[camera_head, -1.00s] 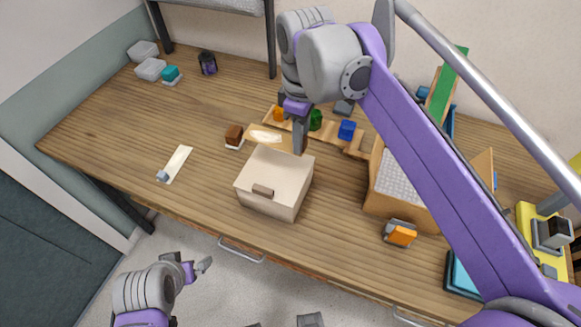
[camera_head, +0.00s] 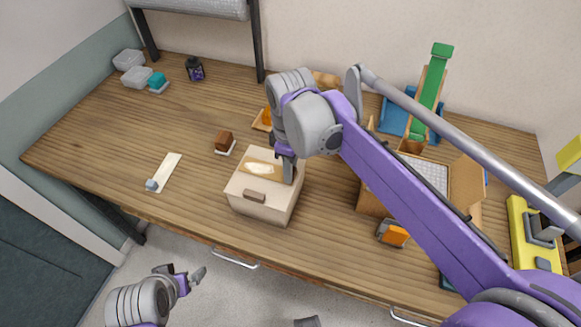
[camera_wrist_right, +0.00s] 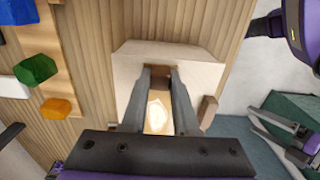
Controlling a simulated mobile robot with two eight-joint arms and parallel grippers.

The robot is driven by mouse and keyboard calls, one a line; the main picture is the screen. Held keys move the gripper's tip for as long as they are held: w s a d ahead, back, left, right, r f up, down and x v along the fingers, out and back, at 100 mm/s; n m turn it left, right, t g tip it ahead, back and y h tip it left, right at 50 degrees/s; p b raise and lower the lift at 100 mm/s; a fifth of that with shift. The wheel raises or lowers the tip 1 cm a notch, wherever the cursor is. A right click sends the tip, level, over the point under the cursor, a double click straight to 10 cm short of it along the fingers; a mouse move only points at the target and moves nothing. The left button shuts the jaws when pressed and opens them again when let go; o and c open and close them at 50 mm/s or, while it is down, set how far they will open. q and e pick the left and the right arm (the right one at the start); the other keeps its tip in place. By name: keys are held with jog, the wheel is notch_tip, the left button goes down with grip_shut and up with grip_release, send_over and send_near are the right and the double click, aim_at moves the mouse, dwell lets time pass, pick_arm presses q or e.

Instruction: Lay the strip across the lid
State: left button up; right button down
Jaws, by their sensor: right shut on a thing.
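A tan strip with a bright glossy patch (camera_head: 262,169) is over the lid (camera_head: 240,182) of a cream box with a brown handle on its front. My right gripper (camera_head: 289,172) is shut on the strip near the lid's right side. The right wrist view shows the strip (camera_wrist_right: 158,112) between the fingers (camera_wrist_right: 161,85), with the pale lid (camera_wrist_right: 203,76) around them. I cannot tell whether the strip touches the lid. My left gripper (camera_head: 183,278) is off the table's front edge, open and empty.
A brown block (camera_head: 224,140) on a small white base stands behind and left of the box. A pale strip with a blue piece (camera_head: 168,172) lies farther left. An open carton (camera_head: 373,199) and an orange item (camera_head: 395,235) are right. The left tabletop is mostly clear.

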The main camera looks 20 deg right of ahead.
jog(key=shift+f, duration=0.2)
jog(key=c, duration=0.7)
grip_release()
notch_tip(320, 180, up, 12)
jog(key=p, duration=0.1)
jog(key=s+d+f+m+t, duration=0.1)
jog(key=s+d+f+m, duration=0.1)
jog(key=s+f, duration=0.3)
jog(key=s+d+f+m+t, duration=0.2)
jog(key=s+f+m, duration=0.2)
jog(key=f, duration=0.4)
jog(key=s+d+f+m+t, duration=0.2)
jog(key=s+f+m, duration=0.3)
jog(key=f, duration=0.2)
jog(key=shift+s+d+f, duration=0.2)
jog(key=shift+s+d, duration=0.1)
jog(key=shift+s, duration=0.05)
